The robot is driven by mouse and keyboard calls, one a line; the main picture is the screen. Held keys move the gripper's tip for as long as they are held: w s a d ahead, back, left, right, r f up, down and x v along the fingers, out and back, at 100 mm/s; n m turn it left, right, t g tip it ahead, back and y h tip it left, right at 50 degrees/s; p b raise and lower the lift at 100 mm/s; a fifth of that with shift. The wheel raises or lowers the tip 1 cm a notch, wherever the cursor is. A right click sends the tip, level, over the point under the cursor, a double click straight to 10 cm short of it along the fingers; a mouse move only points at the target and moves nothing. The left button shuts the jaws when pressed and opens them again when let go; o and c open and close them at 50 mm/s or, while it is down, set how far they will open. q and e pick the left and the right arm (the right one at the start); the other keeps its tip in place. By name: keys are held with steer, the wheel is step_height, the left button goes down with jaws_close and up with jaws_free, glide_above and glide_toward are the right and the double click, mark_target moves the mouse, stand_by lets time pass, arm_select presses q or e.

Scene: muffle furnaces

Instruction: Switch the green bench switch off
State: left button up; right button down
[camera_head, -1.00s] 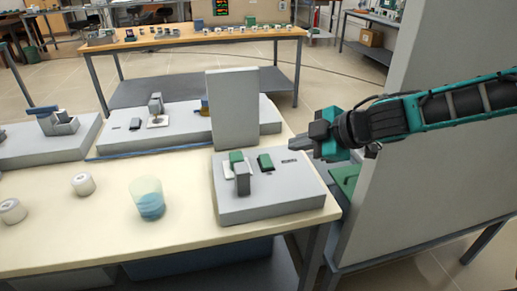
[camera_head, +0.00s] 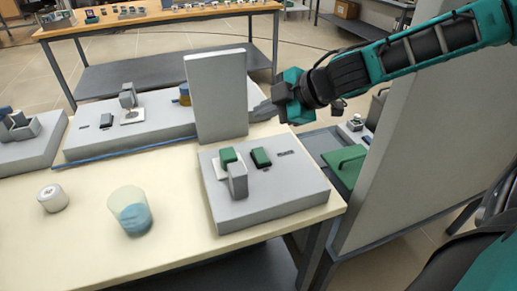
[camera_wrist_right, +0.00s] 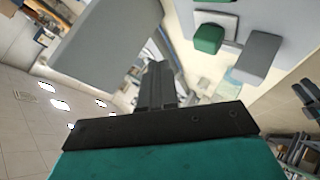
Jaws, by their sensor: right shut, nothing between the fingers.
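A grey box (camera_head: 300,199) sits at the right end of the cream bench. On its top are a dark green rocker-like switch (camera_head: 261,158) and a green block (camera_head: 228,156) on a white plate, with an upright grey block (camera_head: 237,181) in front. I cannot tell which green part is the bench switch, or its on/off position. In the right wrist view, a green block (camera_wrist_right: 208,38) and a grey block (camera_wrist_right: 257,56) show at upper right. My right gripper (camera_head: 262,112) is shut and empty behind the box, apart from both green parts. It also shows in the wrist view (camera_wrist_right: 157,85). My left gripper is not in view.
An upright grey panel (camera_head: 217,98) stands behind the box, close to my right gripper. A large grey panel (camera_head: 400,140) stands at right. A beaker with blue contents (camera_head: 130,211) and a white jar (camera_head: 53,198) stand left. A green-topped item (camera_head: 345,165) lies beyond the bench's right end.

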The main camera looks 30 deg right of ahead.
steer(key=f+b, duration=0.1)
steer(key=f, duration=0.1)
steer(key=b, duration=0.5)
glide_above(263, 153)
steer(key=f, duration=0.4)
steer(key=shift+s+a+f, duration=0.1)
steer(key=shift+s, duration=0.15)
steer(key=shift+w+f+b, duration=0.15)
steer(key=shift+f+b, duration=0.65)
steer(key=shift+f, duration=0.1)
steer(key=shift+f+b, duration=0.35)
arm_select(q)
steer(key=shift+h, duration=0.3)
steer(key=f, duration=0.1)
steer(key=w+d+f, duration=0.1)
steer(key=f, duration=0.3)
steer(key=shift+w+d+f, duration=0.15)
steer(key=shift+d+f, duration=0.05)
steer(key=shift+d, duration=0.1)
arm_select(e)
steer(key=shift+r, duration=0.1)
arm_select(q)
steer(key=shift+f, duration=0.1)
